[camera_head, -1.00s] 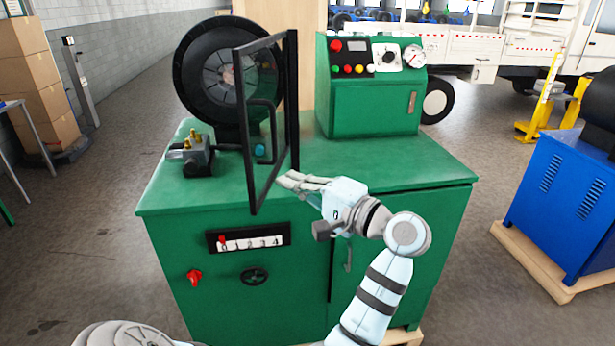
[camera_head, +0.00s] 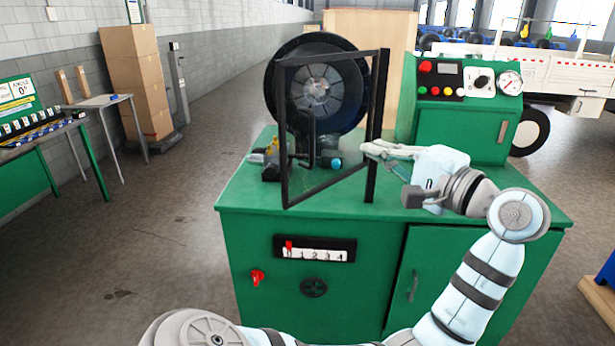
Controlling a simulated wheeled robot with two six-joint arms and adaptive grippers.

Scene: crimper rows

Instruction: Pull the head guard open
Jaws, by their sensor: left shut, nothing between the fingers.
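The head guard (camera_head: 283,180) is a clear panel in a black frame, carried on a black post (camera_head: 371,180) at its right. It stands at an angle in front of the round black crimper head (camera_head: 275,85), its left edge nearer to me. A black bent handle (camera_head: 300,140) shows on the guard's left part. My left gripper (camera_head: 366,151) reaches in from the right side, shut and empty. Its fingertips overlap the post in the picture, right of the handle; whether they touch it I cannot tell. My right gripper is out of view.
The guard stands on a green machine cabinet (camera_head: 240,195). A control box (camera_head: 460,135) with buttons and a gauge rises behind my gripper. A valve block (camera_head: 270,172) sits left of the guard, partly behind it.

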